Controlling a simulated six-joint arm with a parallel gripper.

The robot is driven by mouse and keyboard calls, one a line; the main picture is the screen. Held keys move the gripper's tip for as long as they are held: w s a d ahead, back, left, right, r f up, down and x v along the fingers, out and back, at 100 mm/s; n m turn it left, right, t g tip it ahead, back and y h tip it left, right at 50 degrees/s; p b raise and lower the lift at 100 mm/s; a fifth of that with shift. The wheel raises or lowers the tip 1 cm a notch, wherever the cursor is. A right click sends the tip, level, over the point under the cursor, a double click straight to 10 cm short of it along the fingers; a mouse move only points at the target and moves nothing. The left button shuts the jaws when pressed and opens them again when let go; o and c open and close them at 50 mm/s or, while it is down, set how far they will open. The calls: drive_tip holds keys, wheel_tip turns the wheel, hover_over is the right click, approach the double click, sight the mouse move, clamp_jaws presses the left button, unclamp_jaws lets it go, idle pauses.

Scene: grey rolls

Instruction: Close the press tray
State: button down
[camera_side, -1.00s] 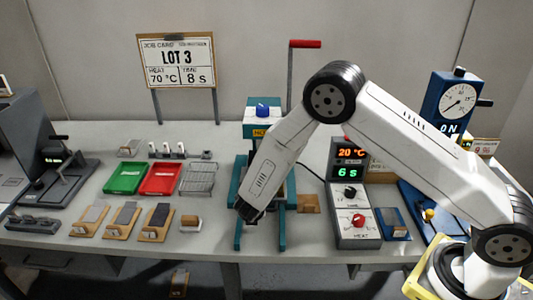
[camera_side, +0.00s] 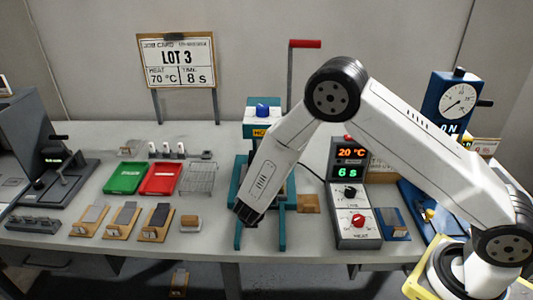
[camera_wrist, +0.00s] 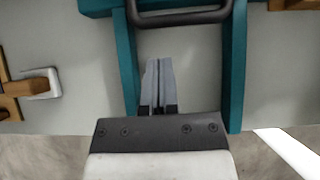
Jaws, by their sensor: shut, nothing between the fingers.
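The teal press (camera_side: 281,226) stands at the middle of the bench, largely hidden behind my arm in the side view. In the wrist view its two teal rails (camera_wrist: 235,70) run on either side of my gripper. A dark tray handle (camera_wrist: 180,18) spans between the rails at the top of the wrist view, ahead of my fingertips. My gripper (camera_wrist: 158,62) is shut and empty, apart from the handle by a small gap in the picture. In the side view my gripper (camera_side: 247,218) is between the rails near the bench's front edge. The tray's body is mostly hidden.
A control box (camera_side: 356,205) reading 20 °C and 6 s stands right of the press. The job card (camera_side: 178,60) reads LOT 3, 70 °C, 8 s.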

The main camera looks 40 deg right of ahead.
drive_tip(key=v, duration=1)
drive_tip(key=shift+s+a, duration=0.35)
drive_tip(key=shift+s, duration=0.05)
drive_tip(key=shift+r, duration=0.1)
drive_tip(key=s+d+r+m+g+y, duration=0.1)
drive_tip(key=s+d+r+m, duration=0.3)
drive_tip(key=m, duration=0.9)
drive_tip(key=s+d+r+m+g+y, duration=0.2)
drive_tip(key=s+d+r+m+y, duration=0.2)
drive_tip(key=s+d+m, duration=0.4)
drive_tip(key=s+m, duration=0.3)
drive_tip(key=m, duration=0.3)
drive_tip(key=shift+s+r, duration=0.2)
drive_tip(key=shift+r, duration=0.2)
